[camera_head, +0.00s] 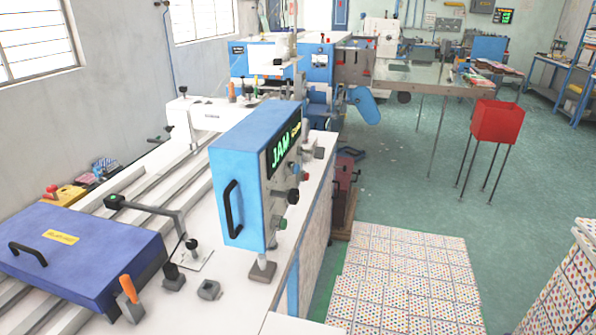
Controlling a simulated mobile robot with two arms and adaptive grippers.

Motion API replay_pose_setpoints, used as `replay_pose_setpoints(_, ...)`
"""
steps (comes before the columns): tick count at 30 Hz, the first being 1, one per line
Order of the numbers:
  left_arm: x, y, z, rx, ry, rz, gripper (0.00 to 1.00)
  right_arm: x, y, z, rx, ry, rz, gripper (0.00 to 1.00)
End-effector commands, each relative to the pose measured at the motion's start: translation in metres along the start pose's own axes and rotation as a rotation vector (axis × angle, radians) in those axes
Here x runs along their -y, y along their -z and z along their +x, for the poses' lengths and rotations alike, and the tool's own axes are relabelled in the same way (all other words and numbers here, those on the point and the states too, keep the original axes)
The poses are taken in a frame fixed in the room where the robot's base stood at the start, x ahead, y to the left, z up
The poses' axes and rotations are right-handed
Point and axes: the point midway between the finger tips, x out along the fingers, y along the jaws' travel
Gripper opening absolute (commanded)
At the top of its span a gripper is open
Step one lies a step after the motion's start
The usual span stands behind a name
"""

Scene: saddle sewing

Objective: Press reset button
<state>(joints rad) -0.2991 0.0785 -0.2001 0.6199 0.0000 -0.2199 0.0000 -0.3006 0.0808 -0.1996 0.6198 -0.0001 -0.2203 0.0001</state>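A blue control box (240,184) stands on the white machine table in the middle of the view. Its display (283,151) shows "JAM" in green letters and a smaller yellow word I cannot read. Below the display, the panel has a black knob (292,195), a green button (282,223) and a few other small controls, seen at a steep angle. No reset label can be read on any of them. Neither of my grippers is in view.
A blue cover with a black handle (80,250) and an orange-handled lever (129,289) are at the lower left. A red bin on legs (497,122) stands at the right. Patterned stacks (400,275) fill the floor right of the table; the green floor beyond is mostly clear.

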Motion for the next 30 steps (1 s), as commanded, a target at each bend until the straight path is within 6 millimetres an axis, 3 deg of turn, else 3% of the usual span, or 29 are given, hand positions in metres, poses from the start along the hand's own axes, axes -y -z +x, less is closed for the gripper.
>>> replay_pose_setpoints(8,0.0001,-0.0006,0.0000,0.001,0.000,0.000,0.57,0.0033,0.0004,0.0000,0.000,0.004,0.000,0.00)
replay_pose_setpoints(18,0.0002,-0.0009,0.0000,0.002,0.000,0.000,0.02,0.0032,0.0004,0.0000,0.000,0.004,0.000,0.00)
replay_pose_setpoints(19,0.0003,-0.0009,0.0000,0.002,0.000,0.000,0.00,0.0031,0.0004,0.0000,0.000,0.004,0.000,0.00)
replay_pose_setpoints(30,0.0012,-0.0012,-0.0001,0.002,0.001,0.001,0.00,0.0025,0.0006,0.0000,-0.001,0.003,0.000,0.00)
